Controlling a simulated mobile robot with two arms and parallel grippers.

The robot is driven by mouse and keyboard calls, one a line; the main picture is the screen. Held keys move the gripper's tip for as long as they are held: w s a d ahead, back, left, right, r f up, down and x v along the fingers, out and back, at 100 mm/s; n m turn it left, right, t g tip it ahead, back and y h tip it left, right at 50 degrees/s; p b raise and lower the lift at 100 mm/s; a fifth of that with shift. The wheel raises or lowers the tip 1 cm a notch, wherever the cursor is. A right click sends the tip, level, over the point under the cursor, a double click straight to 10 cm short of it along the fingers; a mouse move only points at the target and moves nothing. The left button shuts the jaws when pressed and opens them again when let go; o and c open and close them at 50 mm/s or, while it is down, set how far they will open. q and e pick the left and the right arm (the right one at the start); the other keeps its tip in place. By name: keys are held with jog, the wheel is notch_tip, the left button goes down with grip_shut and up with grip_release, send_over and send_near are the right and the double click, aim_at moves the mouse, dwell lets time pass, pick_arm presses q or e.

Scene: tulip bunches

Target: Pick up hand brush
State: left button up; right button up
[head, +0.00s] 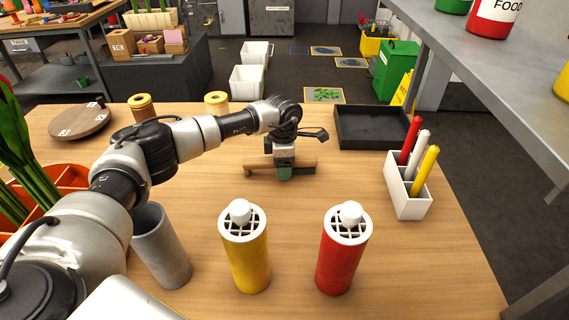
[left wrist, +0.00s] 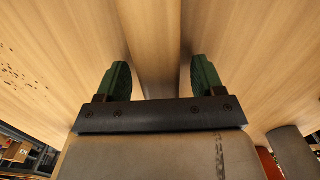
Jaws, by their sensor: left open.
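The hand brush (head: 305,168) lies on the wooden table near its middle, a long brown wooden piece running left to right in the head view. My left gripper (head: 285,174) points down at the brush's middle and hides part of it. In the left wrist view my left gripper's green fingers (left wrist: 161,78) are apart, with the brush's wooden body (left wrist: 153,35) running between them. Gaps show on both sides, so it is not clamped. The bristles cannot be made out.
A yellow canister (head: 246,262) and a red canister (head: 341,262) stand in front. A grey cup (head: 163,255) is at front left. A white marker holder (head: 405,195) and a black tray (head: 372,140) are to the right. A round wooden disc (head: 80,122) is back left.

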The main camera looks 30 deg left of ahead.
pick_arm(q)
jog(key=shift+f, duration=0.15)
jog(key=c, duration=1)
jog(key=shift+c, duration=0.2)
jog(key=shift+r, duration=0.8)
notch_tip(320, 180, up, 3)
jog(key=shift+f, duration=0.1)
jog(key=w+d+r, duration=0.2)
jog(key=d+r, duration=0.1)
jog(key=d, duration=0.2)
jog(key=w+d+r+b, duration=0.1)
jog(key=w+d+r, duration=0.1)
jog(key=d, duration=0.3)
jog(key=shift+w+d+r+b, duration=0.3)
jog(key=shift+d+r, duration=0.05)
jog(key=shift+r, duration=0.5)
